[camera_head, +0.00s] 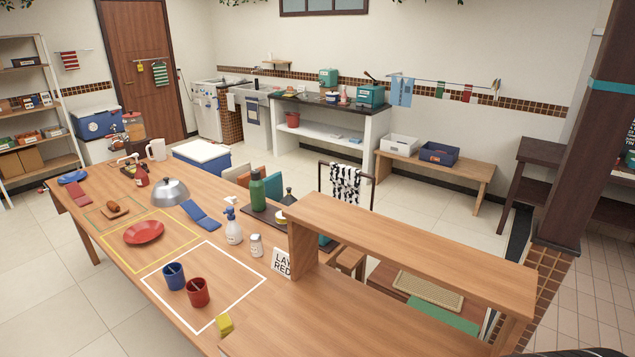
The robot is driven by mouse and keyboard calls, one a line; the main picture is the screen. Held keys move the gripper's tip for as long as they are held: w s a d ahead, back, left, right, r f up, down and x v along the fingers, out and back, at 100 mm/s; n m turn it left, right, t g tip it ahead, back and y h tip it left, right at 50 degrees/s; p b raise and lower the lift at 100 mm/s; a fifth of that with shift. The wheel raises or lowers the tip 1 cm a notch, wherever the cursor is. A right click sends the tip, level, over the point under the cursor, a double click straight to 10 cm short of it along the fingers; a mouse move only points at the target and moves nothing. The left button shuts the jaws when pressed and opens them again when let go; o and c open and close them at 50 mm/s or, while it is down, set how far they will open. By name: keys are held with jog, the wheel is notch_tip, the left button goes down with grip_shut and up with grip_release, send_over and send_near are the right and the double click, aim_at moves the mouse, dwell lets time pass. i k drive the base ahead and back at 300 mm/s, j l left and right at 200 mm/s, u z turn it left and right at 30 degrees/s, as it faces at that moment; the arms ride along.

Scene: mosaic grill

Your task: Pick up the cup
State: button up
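Two cups stand upright side by side on the wooden table (165,320), inside a white outlined square (220,250). The blue cup (174,279) is at the back left and the red cup (198,295) is at the front right, very close to it. Each seems to have a thin stick-like thing or handle at its mouth; I cannot tell which. The task does not say which cup. My gripper is not clearly in view.
A yellow block (225,323) lies at the square's front corner. A spray bottle (233,227), a white shaker (256,246) and a lettered sign (282,262) stand behind it. A red plate (144,232) lies to the left. A raised wooden shelf (410,250) is at the right.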

aim_at(175, 277)
jog(key=u, duration=1.25)
